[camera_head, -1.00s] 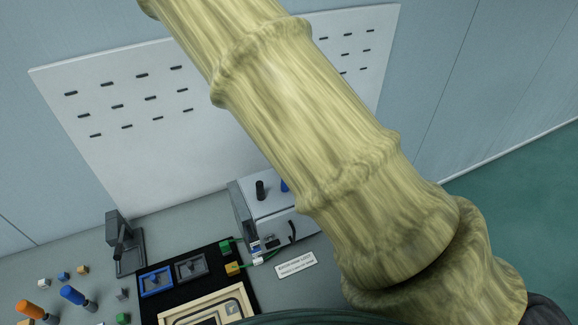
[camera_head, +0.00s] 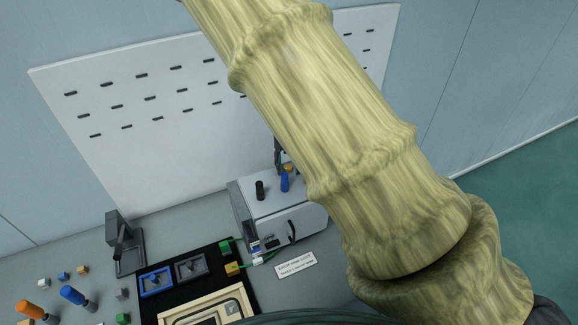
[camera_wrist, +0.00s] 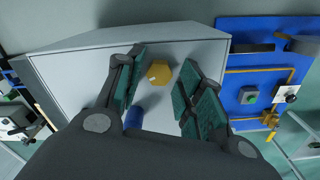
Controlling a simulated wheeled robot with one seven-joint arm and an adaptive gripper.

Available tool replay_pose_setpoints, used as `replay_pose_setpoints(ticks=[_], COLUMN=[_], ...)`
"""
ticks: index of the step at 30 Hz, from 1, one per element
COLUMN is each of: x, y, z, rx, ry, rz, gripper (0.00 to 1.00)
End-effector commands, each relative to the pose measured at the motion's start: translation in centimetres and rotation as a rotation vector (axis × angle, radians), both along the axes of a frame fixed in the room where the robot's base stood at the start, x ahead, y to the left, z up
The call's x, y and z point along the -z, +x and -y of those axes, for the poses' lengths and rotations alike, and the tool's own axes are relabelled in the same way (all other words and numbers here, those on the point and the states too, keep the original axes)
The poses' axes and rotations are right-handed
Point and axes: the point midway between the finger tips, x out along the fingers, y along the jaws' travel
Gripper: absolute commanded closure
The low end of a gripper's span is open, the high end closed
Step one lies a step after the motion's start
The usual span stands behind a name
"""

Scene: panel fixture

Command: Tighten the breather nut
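The breather nut, a yellow-orange hexagonal piece (camera_wrist: 159,72), is near the centre of the wrist view, on the pale grey face of a box (camera_wrist: 75,75). My gripper (camera_wrist: 162,82) is open, with one green-padded finger on each side of the nut and a gap on both sides. In the head view the orange nut (camera_head: 288,167) shows at the back of the grey box (camera_head: 262,201). Part of my gripper (camera_head: 278,157) shows just above it, and my arm hides the rest.
A blue knob (camera_head: 285,183) stands close to the nut and shows between my fingers in the wrist view (camera_wrist: 133,119). A black knob (camera_head: 260,190) is to its left. A blue panel with fittings (camera_wrist: 262,75) lies right of the box in the wrist view.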

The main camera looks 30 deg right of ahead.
Motion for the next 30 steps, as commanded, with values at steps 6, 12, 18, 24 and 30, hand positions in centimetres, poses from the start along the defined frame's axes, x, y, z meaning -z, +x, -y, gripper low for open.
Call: replay_pose_setpoints(ticks=[6,12,18,24,30], x=[-0.01,0.03,-0.01,-0.01,-0.01], y=[0.03,0.02,0.03,0.06,0.05], z=[-0.04,0.01,0.0,-0.01,0.02], rx=[-0.149,-0.293,-0.411,-0.58,-0.682], ry=[0.002,0.0,0.002,0.001,0.001], rz=[0.001,0.0,0.001,0.002,0.002], gripper=[0.62,0.62,0.62,0.62,0.62])
